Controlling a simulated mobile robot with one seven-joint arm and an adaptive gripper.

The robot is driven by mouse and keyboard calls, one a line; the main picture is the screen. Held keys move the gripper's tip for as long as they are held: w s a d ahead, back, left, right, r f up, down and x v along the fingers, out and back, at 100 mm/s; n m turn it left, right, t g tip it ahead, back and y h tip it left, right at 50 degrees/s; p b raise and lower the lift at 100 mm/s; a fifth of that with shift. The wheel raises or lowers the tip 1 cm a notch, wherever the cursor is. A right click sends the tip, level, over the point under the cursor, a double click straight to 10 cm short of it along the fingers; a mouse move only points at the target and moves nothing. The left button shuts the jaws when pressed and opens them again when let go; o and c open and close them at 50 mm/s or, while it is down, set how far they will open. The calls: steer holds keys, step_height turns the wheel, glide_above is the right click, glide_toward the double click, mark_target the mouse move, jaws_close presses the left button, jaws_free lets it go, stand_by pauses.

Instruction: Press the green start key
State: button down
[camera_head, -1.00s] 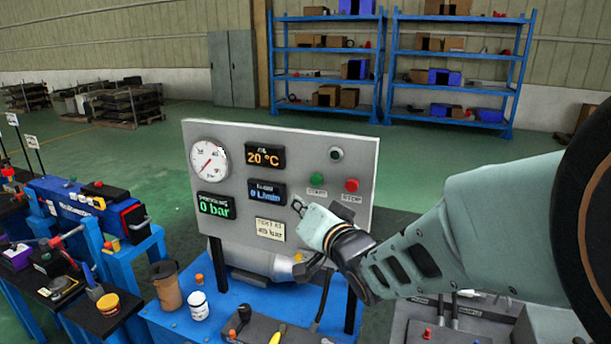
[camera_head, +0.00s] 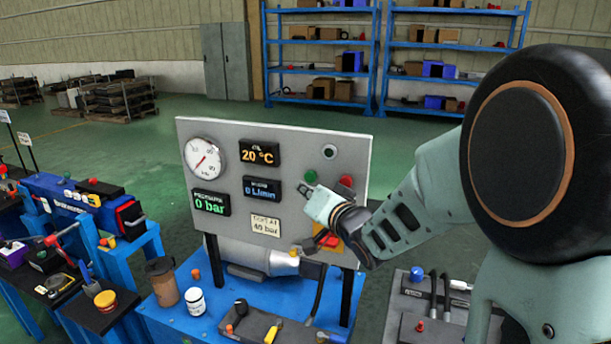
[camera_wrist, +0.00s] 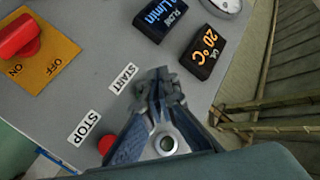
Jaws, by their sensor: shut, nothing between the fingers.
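The green start key (camera_head: 310,176) is on the upper right of the grey panel (camera_head: 228,150), left of the red stop key (camera_head: 346,181). My gripper (camera_head: 303,188) is shut and empty, its tips just below the green key in the head view and covering its label. In the wrist view my gripper (camera_wrist: 158,76) is beside the START label (camera_wrist: 123,78); the green key is hidden behind the fingers. The red key shows there (camera_wrist: 106,144) left of the fingers. I cannot tell whether the tips touch the key or panel.
A red rotary switch on a yellow plate (camera_wrist: 22,38) is on the panel, partly behind my gripper in the head view. A dial (camera_head: 204,158) and displays fill the panel's left. A brown cup (camera_head: 163,283) and white jar (camera_head: 196,301) stand on the blue bench below.

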steer(key=shift+w+d, duration=0.4)
steer(key=shift+w, duration=0.45)
steer(key=shift+w, duration=0.1)
stand_by(0.8)
steer(key=shift+w+d, duration=0.15)
steer(key=shift+w, duration=0.15)
steer(key=shift+w+d, duration=0.2)
steer(key=shift+w, duration=0.3)
stand_by(0.8)
steer(key=shift+s, duration=0.1)
steer(key=shift+s+a, duration=0.35)
steer(key=shift+s, duration=0.45)
steer(key=s, duration=0.1)
steer(key=s+a+b, duration=0.1)
steer(key=s, duration=0.1)
steer(key=s+a, duration=0.1)
steer(key=shift+s, duration=0.35)
